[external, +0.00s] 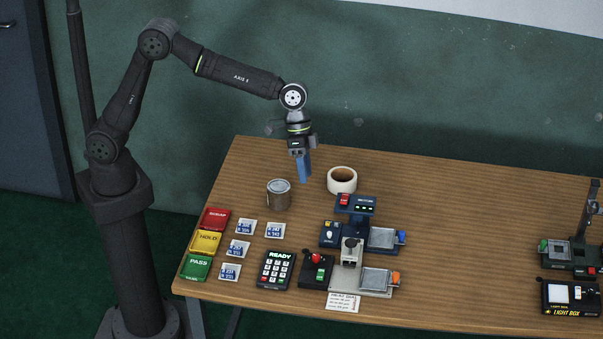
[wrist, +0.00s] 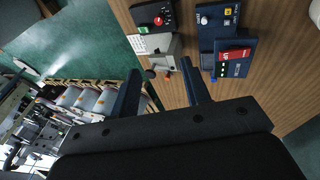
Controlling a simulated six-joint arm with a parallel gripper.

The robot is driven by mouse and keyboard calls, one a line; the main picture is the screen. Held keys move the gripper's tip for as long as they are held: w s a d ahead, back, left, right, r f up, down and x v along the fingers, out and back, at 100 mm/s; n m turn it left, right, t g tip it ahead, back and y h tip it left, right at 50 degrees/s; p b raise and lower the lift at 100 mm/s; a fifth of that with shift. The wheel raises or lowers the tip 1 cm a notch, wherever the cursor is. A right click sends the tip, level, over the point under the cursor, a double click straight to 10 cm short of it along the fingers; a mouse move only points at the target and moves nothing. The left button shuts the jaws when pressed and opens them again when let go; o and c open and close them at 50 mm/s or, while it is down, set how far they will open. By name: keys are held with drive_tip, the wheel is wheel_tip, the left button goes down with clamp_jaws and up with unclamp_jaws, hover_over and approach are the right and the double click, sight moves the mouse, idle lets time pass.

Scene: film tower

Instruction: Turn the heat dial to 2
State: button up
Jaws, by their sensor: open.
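My gripper (external: 304,168) hangs above the back of the wooden table, behind the devices, with blue fingers pointing down. In the wrist view my gripper (wrist: 160,74) has its two fingers spread apart with nothing between them. A dark blue box with a white knob (external: 329,235) stands mid-table; the white knob also shows in the wrist view (wrist: 204,20). A black box with a red knob (external: 315,258) stands nearer the front, and the red knob shows in the wrist view (wrist: 158,20). The labels are too small to tell which is the heat dial, or its setting.
A metal can (external: 279,195) and a tape roll (external: 342,180) stand near the gripper. A blue unit with a red switch (external: 355,204) stands behind the white-knob box. A grey press (external: 350,252) and a keypad (external: 275,269) are nearer the front. The table's right middle is clear.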

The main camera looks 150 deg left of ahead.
sight(316, 255)
drive_tip(key=w+d+f+m+y, duration=0.3)
drive_tip(key=d+f+m, duration=0.1)
drive_tip(key=d+f, duration=0.2)
drive_tip(key=shift+m, duration=0.3)
drive_tip(key=x, duration=1.7)
drive_tip(key=shift+s+f, duration=0.1)
drive_tip(key=shift+s, duration=0.15)
clamp_jaws()
drive_tip(key=shift+a, duration=0.1)
drive_tip(key=shift+a+m+h, duration=0.1)
drive_tip(key=shift+m+h, duration=0.55)
drive_tip(key=shift+m, duration=0.8)
drive_tip(key=shift+a+m+h, duration=0.1)
drive_tip(key=shift+m+h, duration=0.55)
drive_tip(key=shift+m, duration=0.8)
